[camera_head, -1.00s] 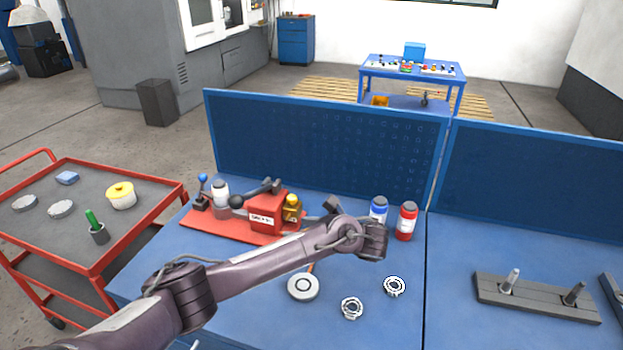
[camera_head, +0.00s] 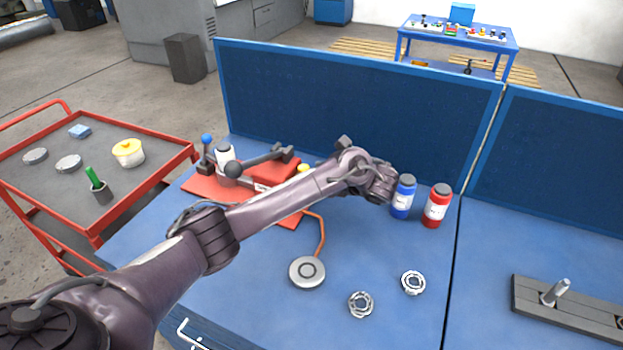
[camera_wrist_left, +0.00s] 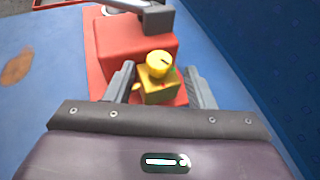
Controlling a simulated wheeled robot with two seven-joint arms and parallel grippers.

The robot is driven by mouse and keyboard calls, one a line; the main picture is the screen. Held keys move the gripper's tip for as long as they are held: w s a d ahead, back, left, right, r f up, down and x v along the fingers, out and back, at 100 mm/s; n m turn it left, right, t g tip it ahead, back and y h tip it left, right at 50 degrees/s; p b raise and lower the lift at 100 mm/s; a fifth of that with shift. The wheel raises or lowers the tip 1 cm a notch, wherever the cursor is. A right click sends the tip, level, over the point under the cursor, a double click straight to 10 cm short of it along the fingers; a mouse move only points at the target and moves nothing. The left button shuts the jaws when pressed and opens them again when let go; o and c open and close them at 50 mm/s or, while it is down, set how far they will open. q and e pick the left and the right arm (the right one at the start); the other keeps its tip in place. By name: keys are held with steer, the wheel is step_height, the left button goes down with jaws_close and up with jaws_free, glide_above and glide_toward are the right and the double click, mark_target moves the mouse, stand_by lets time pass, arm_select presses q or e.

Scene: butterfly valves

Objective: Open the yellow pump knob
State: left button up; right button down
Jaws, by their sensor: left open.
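The yellow pump knob (camera_wrist_left: 159,64) sits on top of a small yellow block (camera_wrist_left: 158,88) beside the red pump body (camera_wrist_left: 135,48) in the left wrist view. My left gripper (camera_wrist_left: 160,80) is open, with one finger on each side of the yellow block and knob. I cannot tell whether the fingers touch the block. In the head view the knob (camera_head: 303,169) shows only partly behind my left arm. The red pump (camera_head: 275,168) stands on a red base plate (camera_head: 205,185). My left gripper is hidden behind its own wrist there. My right gripper is not in view.
A blue bottle (camera_head: 403,200) and a red bottle (camera_head: 437,208) stand right of my left wrist. A round grey disc (camera_head: 307,272) and two metal rings lie in front. A blue panel (camera_head: 355,105) rises behind. A red cart (camera_head: 60,205) stands at left.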

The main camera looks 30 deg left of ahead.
arm_select(q)
steer(key=shift+w+a+f, duration=0.1)
steer(key=shift+w+a, duration=0.1)
steer(key=shift+a, duration=0.55)
steer(key=shift+c, duration=0.7)
steer(key=c, duration=0.8)
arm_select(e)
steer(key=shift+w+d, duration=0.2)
arm_select(q)
steer(key=shift+g, duration=0.3)
steer(key=shift+w+n+g+b, duration=0.25)
steer(key=shift+n+g+b, duration=1.05)
steer(key=shift+b, duration=0.3)
steer(key=shift+w+n+g+b, duration=0.3)
steer(key=shift+n+g+b, duration=0.95)
steer(key=shift+g+b, duration=0.3)
steer(key=shift+w+n+g+b, duration=0.25)
steer(key=shift+n+g+b, duration=1)
steer(key=shift+b, duration=0.45)
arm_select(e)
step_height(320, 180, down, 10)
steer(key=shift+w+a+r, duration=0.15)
